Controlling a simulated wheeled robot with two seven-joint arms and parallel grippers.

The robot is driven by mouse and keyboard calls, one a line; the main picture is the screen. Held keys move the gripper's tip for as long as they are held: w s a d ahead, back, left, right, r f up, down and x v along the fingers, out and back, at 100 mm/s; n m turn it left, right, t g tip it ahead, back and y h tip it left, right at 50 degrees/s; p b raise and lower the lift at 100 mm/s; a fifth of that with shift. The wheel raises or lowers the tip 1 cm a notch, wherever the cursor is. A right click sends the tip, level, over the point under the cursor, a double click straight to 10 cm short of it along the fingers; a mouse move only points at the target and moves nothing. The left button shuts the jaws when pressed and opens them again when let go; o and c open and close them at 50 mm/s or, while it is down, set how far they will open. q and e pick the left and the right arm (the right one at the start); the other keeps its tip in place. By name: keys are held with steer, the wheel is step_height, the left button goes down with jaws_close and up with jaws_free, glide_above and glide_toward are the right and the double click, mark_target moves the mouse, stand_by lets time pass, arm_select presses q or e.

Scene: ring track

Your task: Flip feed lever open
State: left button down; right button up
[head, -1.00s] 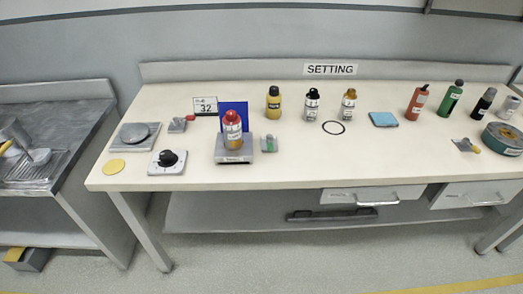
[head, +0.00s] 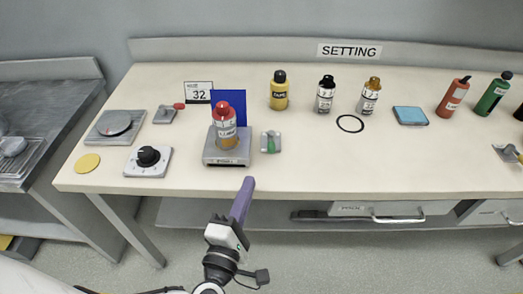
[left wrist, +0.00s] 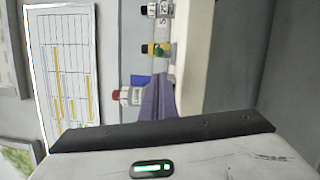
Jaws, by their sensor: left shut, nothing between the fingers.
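A small lever with a green handle (head: 270,144) stands on a grey base on the bench, just right of the scale-like stand. Another lever with a red handle (head: 178,106) sits further back at the left, by the display reading 32. A third lever (head: 509,153) is partly cut off at the right edge. I cannot read which one is the feed lever. My left gripper (head: 247,184) is shut and empty, its purple fingers at the bench's front edge, in front of the green lever and apart from it. The fingers also show in the left wrist view (left wrist: 157,100).
A red-capped bottle (head: 224,127) stands on a grey stand (head: 226,158) before a blue panel (head: 229,96). A black dial (head: 148,156) is at the left. A yellow bottle (head: 279,92) and other bottles line the back. The bench front (head: 350,170) right of the green lever is clear.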

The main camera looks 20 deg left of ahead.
mark_target(258, 166)
arm_select(q)
steer(key=shift+s, duration=0.15)
steer(key=w, duration=1)
steer(key=shift+a+r+p, duration=0.2)
steer(key=shift+r+p, duration=0.1)
